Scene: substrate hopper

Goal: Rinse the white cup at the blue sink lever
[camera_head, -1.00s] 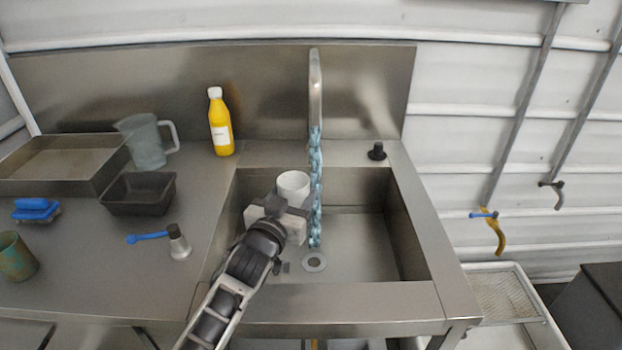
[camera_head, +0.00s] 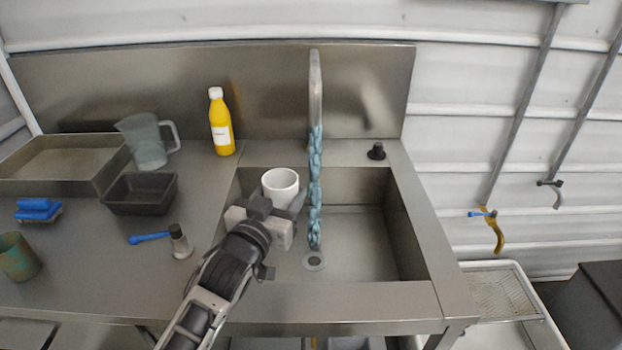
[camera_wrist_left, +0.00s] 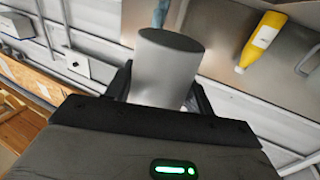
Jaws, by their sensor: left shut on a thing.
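The white cup (camera_head: 281,186) is above the left part of the sink basin, upright, left of the water stream and apart from it. My left gripper (camera_head: 275,209) is shut on the cup; in the left wrist view the cup (camera_wrist_left: 168,68) stands between the two fingers (camera_wrist_left: 158,92). The tap (camera_head: 315,85) pours a blue stream of water (camera_head: 315,190) towards the drain in the sink (camera_head: 365,245). The blue lever (camera_head: 148,238) lies left of the sink, joined to a small metal fitting with a dark top (camera_head: 178,240). My right gripper is not in view.
Left of the sink are a clear jug (camera_head: 145,142), a dark tray (camera_head: 139,195), a metal pan (camera_head: 97,183), a blue brush (camera_head: 38,209) and a greenish cup (camera_head: 18,258). A yellow bottle (camera_head: 220,125) stands behind the basin's left edge. A black knob (camera_head: 376,152) sits behind the right.

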